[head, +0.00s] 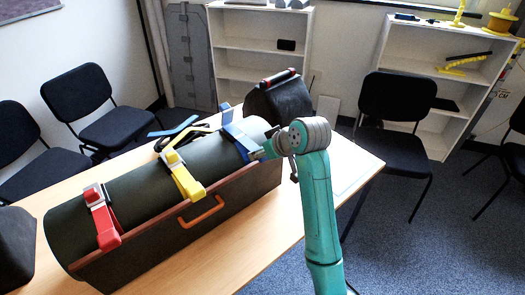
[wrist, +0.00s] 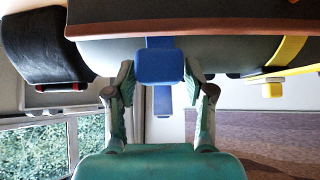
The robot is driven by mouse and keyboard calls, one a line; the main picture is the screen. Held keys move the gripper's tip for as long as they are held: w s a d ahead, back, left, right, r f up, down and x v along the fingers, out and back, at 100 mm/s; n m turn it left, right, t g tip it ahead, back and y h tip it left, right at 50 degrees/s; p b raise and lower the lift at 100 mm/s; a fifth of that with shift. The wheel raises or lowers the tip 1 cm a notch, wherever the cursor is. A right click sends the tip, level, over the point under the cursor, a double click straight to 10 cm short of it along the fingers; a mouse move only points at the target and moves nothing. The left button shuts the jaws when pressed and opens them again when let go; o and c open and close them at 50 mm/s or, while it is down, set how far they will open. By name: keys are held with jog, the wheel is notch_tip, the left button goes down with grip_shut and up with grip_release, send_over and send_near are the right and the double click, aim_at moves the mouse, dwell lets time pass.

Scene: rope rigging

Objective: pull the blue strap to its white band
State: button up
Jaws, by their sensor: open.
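My gripper (head: 266,148) is at the front of this strap, reaching in from the right. In the wrist view my gripper (wrist: 160,78) is open, with one finger on each side of the strap's square blue end (wrist: 158,66). Gaps show between that end and both fingers. A further blue length (wrist: 162,100) shows behind it. I cannot make out a white band on the blue strap.
A yellow strap (head: 182,176) and a red strap (head: 105,222) cross the roll further left. An orange handle (head: 201,212) is on the cradle's front. A dark block with a red-topped handle (head: 280,95) stands behind. The table (head: 235,250) is clear in front.

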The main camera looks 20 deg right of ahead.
jog(key=shift+o, duration=0.3)
jog(key=v, duration=1.2)
jog(key=shift+f, duration=0.1)
jog(key=s+a+f+m+t, duration=0.2)
jog(key=s+f, duration=0.2)
jog(key=f, duration=1)
jog(key=s+a+f+m+t+h, duration=0.1)
jog(key=s+f+m+h, duration=0.1)
jog(key=s+f, duration=1)
jog(key=s+m+t+h, duration=0.1)
jog(key=s+t, duration=0.1)
jog(key=s, duration=1.3)
jog(key=s+r, duration=0.3)
jog(key=s, duration=0.4)
jog(key=s+r+t, duration=0.1)
jog(key=s+r, duration=0.3)
jog(key=s, duration=0.3)
jog(key=shift+s+a+n, duration=0.15)
jog(key=shift+s+n, duration=0.2)
jog(key=shift+n, duration=0.05)
